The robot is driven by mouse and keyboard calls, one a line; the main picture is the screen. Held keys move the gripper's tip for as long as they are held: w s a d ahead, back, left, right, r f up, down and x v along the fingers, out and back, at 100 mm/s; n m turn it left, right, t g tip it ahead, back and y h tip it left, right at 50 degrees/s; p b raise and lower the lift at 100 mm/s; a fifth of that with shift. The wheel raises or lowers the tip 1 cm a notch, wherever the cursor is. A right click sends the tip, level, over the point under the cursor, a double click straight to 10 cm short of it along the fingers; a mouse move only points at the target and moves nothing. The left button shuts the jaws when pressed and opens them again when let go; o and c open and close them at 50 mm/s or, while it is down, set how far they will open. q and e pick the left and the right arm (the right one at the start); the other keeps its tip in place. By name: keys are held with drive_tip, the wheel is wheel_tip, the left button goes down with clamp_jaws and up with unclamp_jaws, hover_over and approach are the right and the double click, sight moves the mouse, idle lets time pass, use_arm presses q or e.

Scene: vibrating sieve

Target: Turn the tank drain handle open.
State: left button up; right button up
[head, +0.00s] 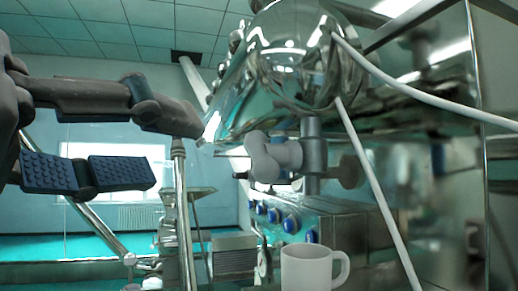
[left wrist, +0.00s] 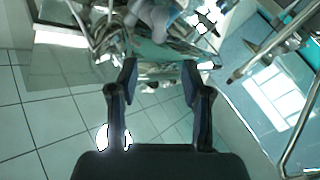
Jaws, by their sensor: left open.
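The tank drain handle (head: 272,157) is a rounded grey lever on the left side of the drain valve (head: 312,158). The valve hangs below the shiny metal tank (head: 300,62). My left gripper (head: 174,154) is in the head view, left of the handle and apart from it. Its fingers are spread, one above the other, with nothing between them. In the left wrist view the open fingers (left wrist: 160,80) point toward cluttered metal equipment. A greyish rounded shape shows at the top there, but I cannot tell if it is the handle. My right gripper is not in view.
A white mug (head: 308,268) stands below the valve. A control box with blue knobs (head: 275,217) is behind it. White hoses (head: 375,200) run down and right from the tank. A metal post (head: 182,210) rises below my left gripper.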

sight(258, 154)
use_arm(q)
drive_tip(key=p+x, duration=0.5)
drive_tip(key=x, duration=1.1)
drive_tip(key=shift+d+r, duration=0.15)
drive_tip(key=shift+w+d, duration=0.1)
drive_tip(key=shift+w, duration=0.35)
clamp_jaws()
